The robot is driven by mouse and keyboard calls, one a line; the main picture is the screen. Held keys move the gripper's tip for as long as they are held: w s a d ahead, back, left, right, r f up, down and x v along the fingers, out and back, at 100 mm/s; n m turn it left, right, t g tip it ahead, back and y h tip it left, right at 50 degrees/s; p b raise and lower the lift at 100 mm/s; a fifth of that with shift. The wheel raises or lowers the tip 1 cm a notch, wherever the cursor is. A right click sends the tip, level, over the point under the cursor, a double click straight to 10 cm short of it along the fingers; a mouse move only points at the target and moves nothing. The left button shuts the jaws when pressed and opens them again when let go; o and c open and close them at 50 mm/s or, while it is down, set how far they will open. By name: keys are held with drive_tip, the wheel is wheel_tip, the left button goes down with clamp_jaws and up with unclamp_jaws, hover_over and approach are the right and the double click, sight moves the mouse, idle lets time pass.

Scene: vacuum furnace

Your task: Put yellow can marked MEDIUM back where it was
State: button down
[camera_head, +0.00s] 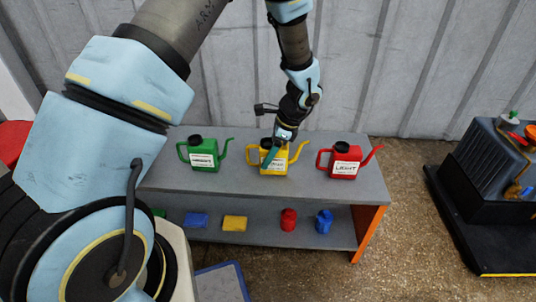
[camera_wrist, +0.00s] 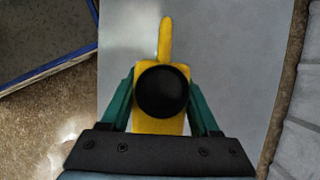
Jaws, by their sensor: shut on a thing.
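The yellow can (camera_head: 280,164) is at the middle of the grey bench top in the head view, between a green can (camera_head: 204,154) and a red can (camera_head: 344,161). Its label is partly covered by my gripper, so I cannot read it. In the wrist view the yellow can (camera_wrist: 163,125) shows from above, with its black cap in the middle and its spout pointing up the picture. My gripper (camera_head: 271,154) has its two green fingers on either side of the can and is shut on it. The can looks upright; I cannot tell whether its base touches the bench.
The grey bench (camera_head: 247,181) has a lower shelf with a blue block (camera_head: 196,220), a yellow block (camera_head: 235,223), a red canister (camera_head: 288,220) and a blue canister (camera_head: 324,221). A ribbed wall stands behind. A dark machine (camera_head: 490,165) is at the right.

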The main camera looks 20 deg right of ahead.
drive_tip(key=shift+c, duration=0.6)
unclamp_jaws()
drive_tip(key=shift+r, duration=0.1)
drive_tip(key=p+v, duration=0.3)
drive_tip(key=v, duration=0.9)
drive_tip(key=a+n, duration=0.1)
drive_tip(key=w+a+r+n, duration=0.1)
drive_tip(key=a, duration=0.1)
drive_tip(key=w+a+r, duration=0.1)
drive_tip(key=a, duration=0.1)
drive_tip(key=shift+a+r+n+g+h, duration=0.15)
drive_tip(key=shift+a+n+g+h, duration=0.15)
drive_tip(key=shift+n+g, duration=0.1)
drive_tip(key=s+a+r+n+h, duration=0.1)
drive_tip(key=a+r+n, duration=0.1)
drive_tip(key=a+n, duration=0.4)
drive_tip(key=s+a+r+n+h, duration=0.1)
drive_tip(key=a+n, duration=0.5)
drive_tip(key=a, duration=0.6)
drive_tip(key=s+a+r+n+h, duration=0.1)
drive_tip(key=s+a+r+n, duration=0.1)
drive_tip(key=a+r+n, duration=0.2)
drive_tip(key=a+n, duration=0.3)
drive_tip(key=a, duration=0.2)
drive_tip(key=shift+s+a+r+h, duration=0.25)
drive_tip(key=shift+s+r+h, duration=0.05)
drive_tip(key=shift+s+h, duration=0.1)
